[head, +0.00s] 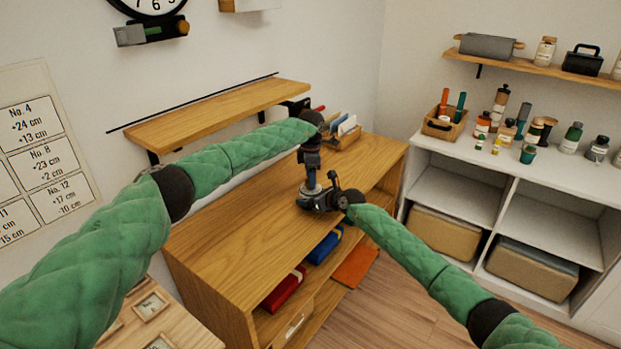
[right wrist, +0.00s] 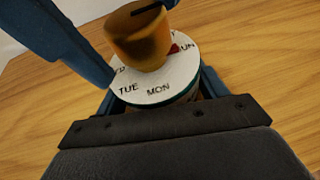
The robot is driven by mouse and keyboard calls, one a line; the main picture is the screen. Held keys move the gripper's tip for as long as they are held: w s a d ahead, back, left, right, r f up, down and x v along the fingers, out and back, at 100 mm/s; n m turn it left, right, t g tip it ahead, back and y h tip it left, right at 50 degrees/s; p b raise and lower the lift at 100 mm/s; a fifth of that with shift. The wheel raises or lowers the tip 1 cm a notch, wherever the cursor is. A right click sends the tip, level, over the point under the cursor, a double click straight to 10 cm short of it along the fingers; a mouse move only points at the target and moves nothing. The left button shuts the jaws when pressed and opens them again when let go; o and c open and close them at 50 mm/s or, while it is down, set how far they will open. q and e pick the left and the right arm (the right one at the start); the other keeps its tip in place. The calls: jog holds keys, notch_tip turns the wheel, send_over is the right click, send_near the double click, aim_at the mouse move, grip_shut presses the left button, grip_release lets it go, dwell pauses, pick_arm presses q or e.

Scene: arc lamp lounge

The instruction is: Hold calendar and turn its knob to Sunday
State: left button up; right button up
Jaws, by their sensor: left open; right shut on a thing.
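The calendar (head: 311,189) stands on the wooden cabinet, small in the head view. In the right wrist view its white dial (right wrist: 158,92) shows TUE, MON and a word ending in UN. A brass knob (right wrist: 136,42) sits on top, and its red pointer (right wrist: 174,48) lies right by the UN letters, covering the start of that word. My right gripper (head: 322,200) is shut on the calendar's body, its blue fingers on both sides below the dial. My left gripper (head: 311,168) is open, pointing down over the calendar, with blue finger parts beside the knob; contact is unclear.
The wooden cabinet (head: 230,230) has clear top space left of the calendar. An organizer (head: 343,138) stands behind it at the back. A wall shelf (head: 215,110) hangs above the cabinet's back edge. White shelving (head: 470,160) with several jars is at right.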

pick_arm(q)
notch_tip(320, 180, up, 12)
jog(key=shift+f, duration=0.25)
jog(key=shift+w, duration=0.1)
dwell(0.4)
pick_arm(e)
jog(key=o, duration=1.3)
jog(key=shift+o, duration=0.2)
